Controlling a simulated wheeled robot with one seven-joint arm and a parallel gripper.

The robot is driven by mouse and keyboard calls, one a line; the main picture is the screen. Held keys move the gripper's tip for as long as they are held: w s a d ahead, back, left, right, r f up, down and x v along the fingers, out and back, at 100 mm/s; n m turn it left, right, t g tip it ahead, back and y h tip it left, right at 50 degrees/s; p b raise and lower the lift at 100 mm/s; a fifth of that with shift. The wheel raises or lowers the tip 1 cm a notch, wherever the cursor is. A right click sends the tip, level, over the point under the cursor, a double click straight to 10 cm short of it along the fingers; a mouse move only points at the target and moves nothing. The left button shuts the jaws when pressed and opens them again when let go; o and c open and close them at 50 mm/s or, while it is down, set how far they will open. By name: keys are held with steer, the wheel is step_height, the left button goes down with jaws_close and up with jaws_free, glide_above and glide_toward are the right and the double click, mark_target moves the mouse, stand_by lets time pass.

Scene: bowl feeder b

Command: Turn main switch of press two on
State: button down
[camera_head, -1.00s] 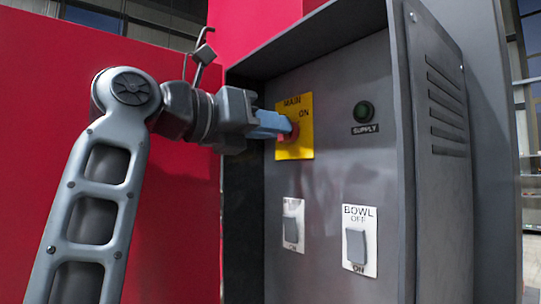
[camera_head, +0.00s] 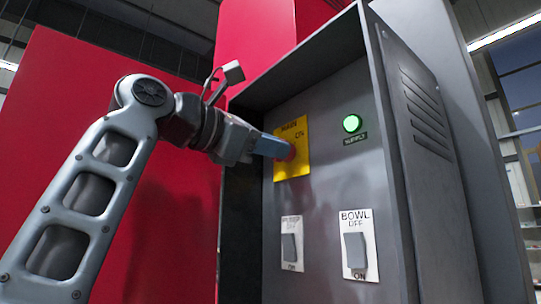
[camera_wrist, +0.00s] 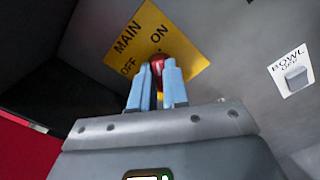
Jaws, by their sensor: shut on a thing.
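The main switch is a red knob (camera_head: 291,152) on a yellow plate (camera_head: 290,173) marked MAIN and ON, high on the grey panel. My gripper (camera_head: 284,149) is shut on the knob, its blue fingers reaching in from the left. In the wrist view the red knob (camera_wrist: 158,60) shows between the two fingers (camera_wrist: 158,70), with OFF at the left and ON above on the plate (camera_wrist: 170,25). The fingers hide much of the knob, so its exact angle is hard to tell. The supply lamp (camera_head: 352,123) right of the plate glows green.
Below are two white plates with grey rocker switches, one partly cut by the view angle (camera_head: 290,247) and one marked BOWL (camera_head: 356,249). The cabinet's side walls and hood (camera_head: 300,55) frame the panel. A red wall (camera_head: 60,110) stands behind my arm.

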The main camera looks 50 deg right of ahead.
steer(key=shift+f+m, duration=0.1)
steer(key=shift+m, duration=0.6)
steer(key=shift+b, duration=0.35)
steer(key=c, duration=1.1)
jaws_free()
steer(key=shift+a, duration=0.1)
steer(key=a, duration=0.2)
steer(key=w+a, duration=0.1)
steer(key=a, duration=0.4)
steer(key=shift+w+a, duration=0.25)
